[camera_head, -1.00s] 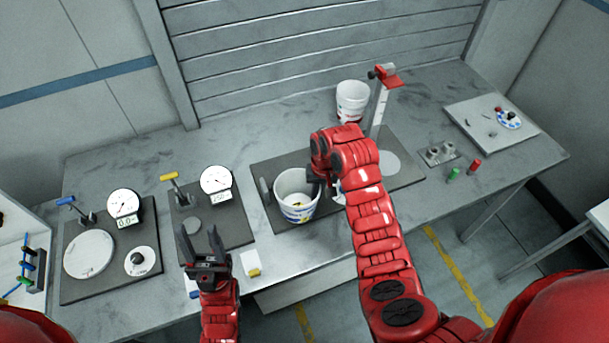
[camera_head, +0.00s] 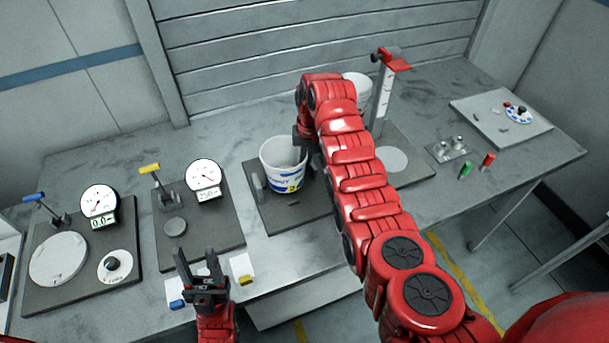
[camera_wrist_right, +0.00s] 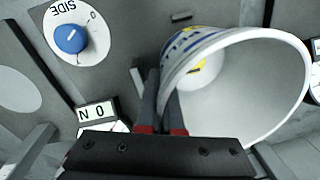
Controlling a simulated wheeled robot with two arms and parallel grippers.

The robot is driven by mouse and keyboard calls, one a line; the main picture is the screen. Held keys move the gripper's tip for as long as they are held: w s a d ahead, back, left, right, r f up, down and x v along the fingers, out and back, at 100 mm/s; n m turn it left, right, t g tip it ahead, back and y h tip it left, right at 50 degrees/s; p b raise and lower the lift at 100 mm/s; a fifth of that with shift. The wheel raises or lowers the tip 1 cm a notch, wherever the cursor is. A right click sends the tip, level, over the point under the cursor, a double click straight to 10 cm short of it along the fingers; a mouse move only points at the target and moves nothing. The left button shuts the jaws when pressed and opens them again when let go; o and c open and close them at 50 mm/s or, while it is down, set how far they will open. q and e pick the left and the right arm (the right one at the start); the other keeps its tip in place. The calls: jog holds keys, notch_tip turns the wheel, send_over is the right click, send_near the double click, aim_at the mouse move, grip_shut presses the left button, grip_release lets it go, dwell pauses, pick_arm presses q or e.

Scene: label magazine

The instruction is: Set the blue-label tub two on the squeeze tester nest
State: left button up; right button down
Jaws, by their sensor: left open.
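The blue-label tub (camera_head: 284,165) is white with a blue band and a yellow mark that looks like a number. It is over the dark middle plate (camera_head: 300,226), close to a grey upright pad (camera_head: 258,186); I cannot tell if its base touches. My right gripper (camera_head: 303,142) is at the tub's right rim, its fingers (camera_wrist_right: 163,108) close together on the tub wall (camera_wrist_right: 262,85) in the right wrist view. The nest surface is hidden by tub and arm. My left gripper (camera_head: 196,256) is open and empty at the table's front edge.
A second white tub (camera_head: 357,90) stands behind my right arm, beside a red-topped post (camera_head: 386,85). Two dial-gauge stations (camera_head: 100,201) (camera_head: 204,173) are at left. A blue knob marked SIDE (camera_wrist_right: 69,38) shows in the right wrist view. Green and red cylinders (camera_head: 465,170) (camera_head: 487,161) stand at right.

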jog(key=shift+f, duration=0.1)
notch_tip(320, 180, down, 2)
jog(key=shift+f+p, duration=0.25)
jog(key=shift+p, duration=0.75)
jog(key=shift+w+f, duration=0.1)
jog(key=shift+f, duration=0.3)
jog(key=shift+f, duration=0.2)
jog(key=c, duration=1.1)
grip_release()
jog(key=shift+r, duration=0.3)
